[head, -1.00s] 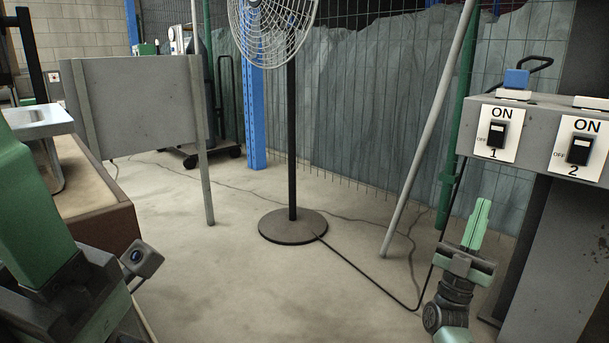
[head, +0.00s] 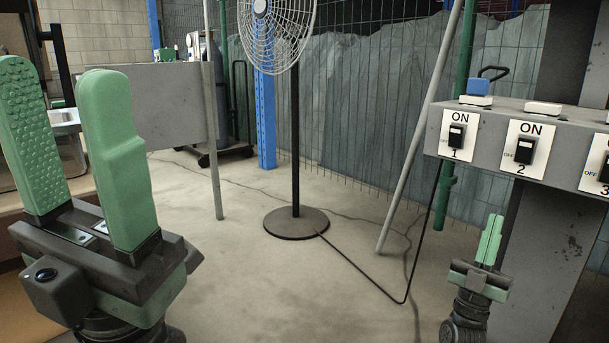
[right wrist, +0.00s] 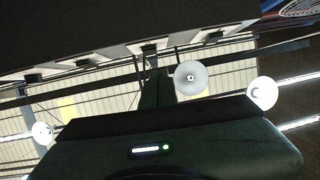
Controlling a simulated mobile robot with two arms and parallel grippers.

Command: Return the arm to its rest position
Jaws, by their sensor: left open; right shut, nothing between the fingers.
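My left gripper (head: 68,150) is large and close at the left of the head view, pointing up. Its two green fingers are apart, with nothing between them. My right gripper (head: 489,240) is at the lower right of the head view, pointing up with its green fingers together and empty. It stands in front of and below the grey switch box. The right wrist view looks up toward ceiling lamps and roof beams, with the dark underside of the box across its top.
The grey switch box (head: 480,115) with numbered ON/OFF switches juts in at the right. A standing fan (head: 295,140) is on the floor in the middle, its cable running right. A slanted grey pole (head: 420,130) leans behind. A grey panel (head: 150,100) stands left.

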